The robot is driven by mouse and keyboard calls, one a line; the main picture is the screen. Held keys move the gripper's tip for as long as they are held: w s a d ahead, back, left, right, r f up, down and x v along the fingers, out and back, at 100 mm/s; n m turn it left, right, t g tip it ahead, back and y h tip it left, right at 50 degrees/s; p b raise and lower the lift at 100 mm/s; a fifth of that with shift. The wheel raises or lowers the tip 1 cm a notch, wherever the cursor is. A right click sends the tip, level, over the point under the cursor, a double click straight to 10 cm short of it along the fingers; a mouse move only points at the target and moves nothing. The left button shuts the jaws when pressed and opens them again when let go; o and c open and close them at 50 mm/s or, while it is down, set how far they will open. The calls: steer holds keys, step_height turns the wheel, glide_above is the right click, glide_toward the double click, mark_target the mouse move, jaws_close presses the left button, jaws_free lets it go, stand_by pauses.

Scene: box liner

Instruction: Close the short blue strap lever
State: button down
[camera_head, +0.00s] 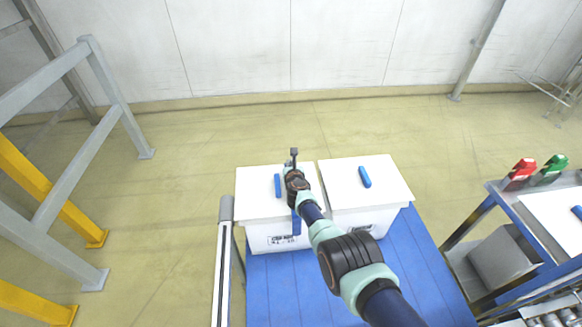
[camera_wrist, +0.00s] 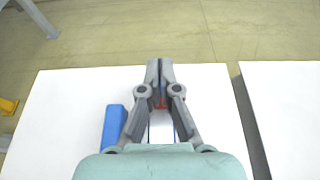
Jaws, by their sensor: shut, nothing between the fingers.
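A blue lever (camera_head: 277,186) lies on the lid of the left white box (camera_head: 258,208), just left of my gripper (camera_head: 294,156). In the wrist view a blue piece (camera_wrist: 114,126) shows left of my gripper (camera_wrist: 159,66). Another blue piece (camera_head: 296,222) hangs at the left box's front edge beside my arm, partly hidden. A further blue lever (camera_head: 365,177) lies on the lid of the right white box (camera_head: 390,186). I cannot tell which is the short strap lever. My gripper is shut and empty, its tips near the left box's far edge. A small red bit shows behind the fingers.
Both boxes stand side by side on a blue slatted surface (camera_head: 415,270), with a narrow gap between lids. A grey post (camera_head: 226,210) stands close left. A workbench (camera_head: 490,190) with red (camera_head: 519,173) and green (camera_head: 553,167) items is at right. Floor beyond the boxes is clear.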

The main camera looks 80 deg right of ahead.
step_height(320, 180, up, 14)
steer(key=p, duration=1.4)
